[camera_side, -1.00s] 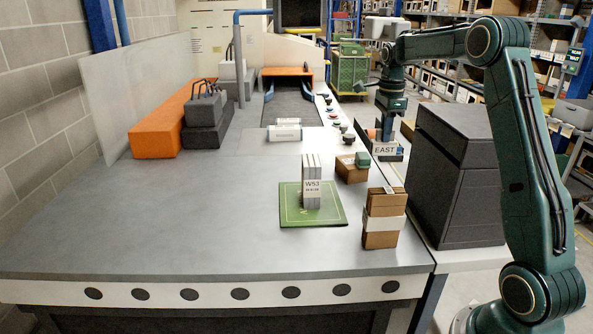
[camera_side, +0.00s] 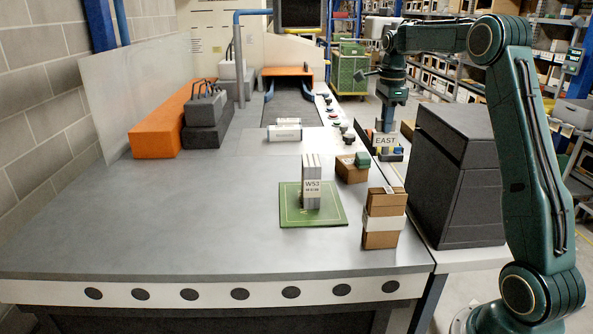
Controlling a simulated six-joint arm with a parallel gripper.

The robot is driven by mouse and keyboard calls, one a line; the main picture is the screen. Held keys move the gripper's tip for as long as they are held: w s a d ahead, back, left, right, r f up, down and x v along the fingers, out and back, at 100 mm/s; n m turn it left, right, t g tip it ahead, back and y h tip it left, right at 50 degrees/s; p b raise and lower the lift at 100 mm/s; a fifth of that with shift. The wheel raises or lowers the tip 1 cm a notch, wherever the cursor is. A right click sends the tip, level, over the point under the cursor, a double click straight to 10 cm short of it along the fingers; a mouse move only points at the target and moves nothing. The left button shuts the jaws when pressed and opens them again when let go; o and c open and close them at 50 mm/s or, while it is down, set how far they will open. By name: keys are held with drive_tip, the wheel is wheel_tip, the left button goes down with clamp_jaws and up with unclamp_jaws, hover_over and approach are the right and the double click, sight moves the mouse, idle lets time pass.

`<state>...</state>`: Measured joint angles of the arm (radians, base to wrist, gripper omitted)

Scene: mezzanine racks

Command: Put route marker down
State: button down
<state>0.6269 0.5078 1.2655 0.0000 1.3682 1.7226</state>
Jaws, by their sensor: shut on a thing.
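The route marker is a small white plate reading EAST (camera_side: 386,141). My gripper (camera_side: 387,126), at the right side of the far bench, is shut on it and holds it upright with the lettering facing the camera. The plate is over a dark tray (camera_side: 374,155). Small blue and yellow pieces show in the tray beside and below the plate. The fingertips are small and partly hidden by the plate. I cannot tell whether the plate's lower edge touches the tray.
A green board (camera_side: 330,217) carries grey slabs labelled WS3 (camera_side: 312,188). Brown boxes (camera_side: 381,239) and a smaller box (camera_side: 350,172) stand near it. A tall dark cabinet (camera_side: 456,185) is right of the tray. The left bench top (camera_side: 170,215) is clear.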

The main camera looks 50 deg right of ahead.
drive_tip(key=w+a+n, duration=0.3)
drive_tip(key=w+a, duration=0.1)
drive_tip(key=a, duration=0.7)
drive_tip(key=w+a+n, duration=0.3)
drive_tip(key=a, duration=0.9)
drive_tip(key=w+a+n, duration=0.3)
drive_tip(key=w+a, duration=0.1)
drive_tip(key=a, duration=0.7)
drive_tip(key=shift+w+f, duration=0.1)
drive_tip(key=shift+f, duration=9.75)
drive_tip(key=shift+f, duration=0.15)
drive_tip(key=c, duration=1.5)
unclamp_jaws()
drive_tip(key=shift+o, duration=0.2)
wheel_tip(320, 180, up, 12)
drive_tip(key=shift+r, duration=0.2)
